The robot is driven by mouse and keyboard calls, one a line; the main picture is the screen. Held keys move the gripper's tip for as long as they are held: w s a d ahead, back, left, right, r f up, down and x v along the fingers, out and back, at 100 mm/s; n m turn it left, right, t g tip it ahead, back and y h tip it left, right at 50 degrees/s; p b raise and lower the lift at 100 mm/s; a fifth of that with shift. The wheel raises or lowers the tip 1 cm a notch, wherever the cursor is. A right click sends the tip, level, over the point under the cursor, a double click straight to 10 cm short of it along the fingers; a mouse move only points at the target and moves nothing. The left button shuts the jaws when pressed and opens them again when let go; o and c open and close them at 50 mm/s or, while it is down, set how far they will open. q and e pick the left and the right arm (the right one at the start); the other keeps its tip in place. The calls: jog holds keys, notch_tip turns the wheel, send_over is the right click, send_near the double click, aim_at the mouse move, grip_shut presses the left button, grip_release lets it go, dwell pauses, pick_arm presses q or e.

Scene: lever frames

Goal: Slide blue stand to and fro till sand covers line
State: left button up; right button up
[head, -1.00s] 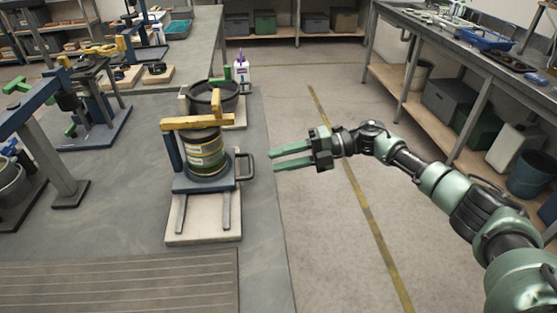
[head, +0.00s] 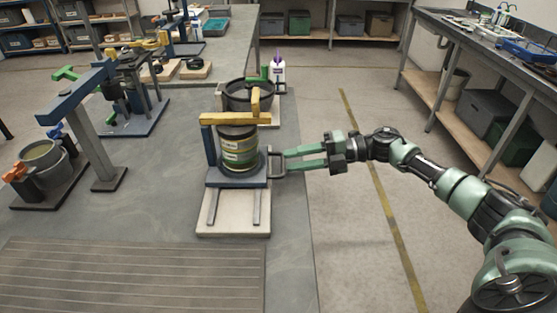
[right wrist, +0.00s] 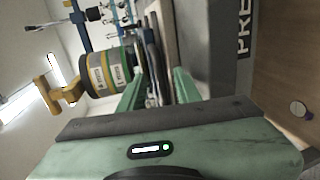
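The blue stand (head: 236,176) sits on two grey rails over a pale base board (head: 233,222) at the table's right edge. It carries a banded jar (head: 238,150) under a yellow bar (head: 229,118); the jar also shows in the right wrist view (right wrist: 104,74). A dark loop handle (head: 275,165) sticks out on the stand's right side. My right gripper (head: 280,158) is at this handle, fingers apart; in the right wrist view (right wrist: 155,85) the handle lies between them, with no clear grip. The sand and line cannot be made out. My left gripper is out of view.
A dark bowl (head: 249,97) stands just behind the stand, and a white bottle (head: 277,75) with a purple cap is beyond it. A blue frame (head: 82,115) and a grey pot (head: 42,160) stand left. A ribbed mat (head: 130,280) lies in front.

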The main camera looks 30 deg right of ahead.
aim_at(283, 160)
jog(key=shift+x, duration=1.75)
jog(key=shift+c, duration=0.2)
grip_shut()
